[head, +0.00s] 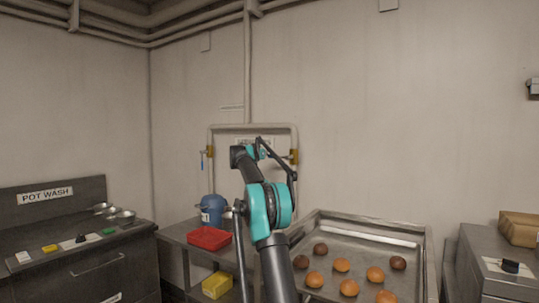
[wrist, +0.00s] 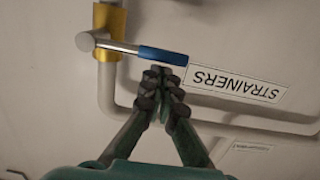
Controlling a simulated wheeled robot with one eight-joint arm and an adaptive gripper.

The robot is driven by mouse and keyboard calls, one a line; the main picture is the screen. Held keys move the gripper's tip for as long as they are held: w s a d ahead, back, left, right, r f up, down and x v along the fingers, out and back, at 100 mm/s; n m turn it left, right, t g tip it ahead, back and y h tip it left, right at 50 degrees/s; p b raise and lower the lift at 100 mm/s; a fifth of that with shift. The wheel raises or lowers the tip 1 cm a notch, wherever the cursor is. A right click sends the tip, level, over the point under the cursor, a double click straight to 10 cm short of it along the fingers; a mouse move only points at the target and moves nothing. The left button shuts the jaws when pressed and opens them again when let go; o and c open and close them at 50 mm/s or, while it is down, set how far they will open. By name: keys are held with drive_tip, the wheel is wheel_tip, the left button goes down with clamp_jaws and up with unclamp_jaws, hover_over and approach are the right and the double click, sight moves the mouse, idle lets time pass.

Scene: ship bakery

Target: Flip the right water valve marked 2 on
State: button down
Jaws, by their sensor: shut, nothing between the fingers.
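In the wrist view, a brass valve body (wrist: 109,20) sits on a pale pipe. Its metal lever ends in a blue grip (wrist: 163,56) and lies crosswise to the pipe. My gripper (wrist: 165,75) is shut and empty, with its fingertips right at the edge of the blue grip; I cannot tell whether they touch. In the head view, the right valve's brass body (head: 294,156) shows beside my arm, and its lever is hidden or too small to see. The left valve (head: 209,152) has a blue lever hanging down. No number 2 mark is readable.
A STRAINERS label (wrist: 236,83) is on the wall beside the grip. The pipe loop (head: 225,126) joins both valves. Below are a blue container (head: 213,208), a red tray (head: 209,238) and a baking tray (head: 423,262) with several buns.

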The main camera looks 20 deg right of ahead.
drive_tip(key=shift+a+f+n, duration=0.1)
drive_tip(key=shift+f+n, duration=0.2)
drive_tip(key=shift+n, duration=0.1)
drive_tip(key=s+d+f+n, duration=0.2)
drive_tip(key=f+n, duration=0.3)
drive_tip(key=n, duration=0.2)
drive_tip(key=s+d+f+n+h, duration=0.1)
drive_tip(key=s+d+f+n, duration=0.1)
drive_tip(key=f+n, duration=0.3)
drive_tip(key=shift+s+d+f+n, duration=0.2)
drive_tip(key=shift+s+n, duration=0.45)
drive_tip(key=shift+n, duration=1.15)
drive_tip(key=shift+a, duration=0.1)
